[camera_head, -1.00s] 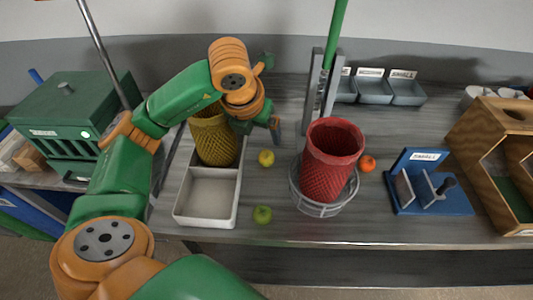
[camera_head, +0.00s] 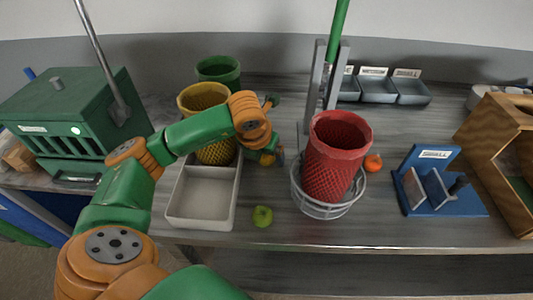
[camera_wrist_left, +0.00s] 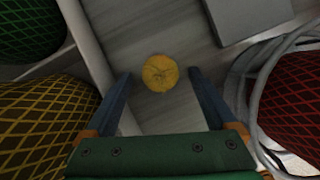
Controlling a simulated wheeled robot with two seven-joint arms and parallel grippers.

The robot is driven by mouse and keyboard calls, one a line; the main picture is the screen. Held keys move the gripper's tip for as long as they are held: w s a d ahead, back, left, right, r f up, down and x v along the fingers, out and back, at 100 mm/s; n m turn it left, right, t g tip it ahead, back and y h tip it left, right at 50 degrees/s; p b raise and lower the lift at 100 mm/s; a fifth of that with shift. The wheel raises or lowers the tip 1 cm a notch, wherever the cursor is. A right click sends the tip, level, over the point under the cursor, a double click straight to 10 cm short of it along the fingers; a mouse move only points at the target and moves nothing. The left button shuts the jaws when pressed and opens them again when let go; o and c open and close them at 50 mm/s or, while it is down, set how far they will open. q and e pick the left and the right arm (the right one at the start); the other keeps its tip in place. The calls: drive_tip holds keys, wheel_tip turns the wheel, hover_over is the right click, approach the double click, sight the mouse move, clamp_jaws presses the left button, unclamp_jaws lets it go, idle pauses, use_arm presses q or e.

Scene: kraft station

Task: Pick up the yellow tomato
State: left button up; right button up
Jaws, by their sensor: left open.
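The yellow tomato (camera_wrist_left: 160,73) lies on the grey table. In the left wrist view it is between and just beyond the two blue fingertips of my left gripper (camera_wrist_left: 160,75), which is open and empty. In the head view my left gripper (camera_head: 268,157) is over the tomato (camera_head: 267,159), which is mostly hidden by it. The tomato appears untouched, with space to each finger in the left wrist view. My right gripper is not in view.
A yellow mesh basket (camera_head: 213,153) and white tray (camera_head: 205,205) stand left of the tomato. A red mesh basket (camera_head: 335,160) in a wire ring (camera_head: 322,210) stands right. A green tomato (camera_head: 262,216) lies nearer the front edge, and an orange one (camera_head: 373,163) lies right.

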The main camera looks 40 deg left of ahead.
sight(265, 159)
use_arm(q)
clamp_jaws()
idle(0.3)
drive_tip(key=shift+r, duration=0.3)
drive_tip(key=v, duration=0.1)
drive_tip(key=b+v, duration=0.1)
drive_tip(key=v, duration=0.1)
drive_tip(key=shift+w+r+b, duration=0.2)
drive_tip(key=shift+w+b, duration=0.1)
drive_tip(key=s+d+r+p, duration=0.3)
drive_tip(key=s+d+r, duration=0.4)
drive_tip(key=s+r, duration=0.2)
drive_tip(key=s, duration=0.2)
drive_tip(key=shift+s, duration=0.3)
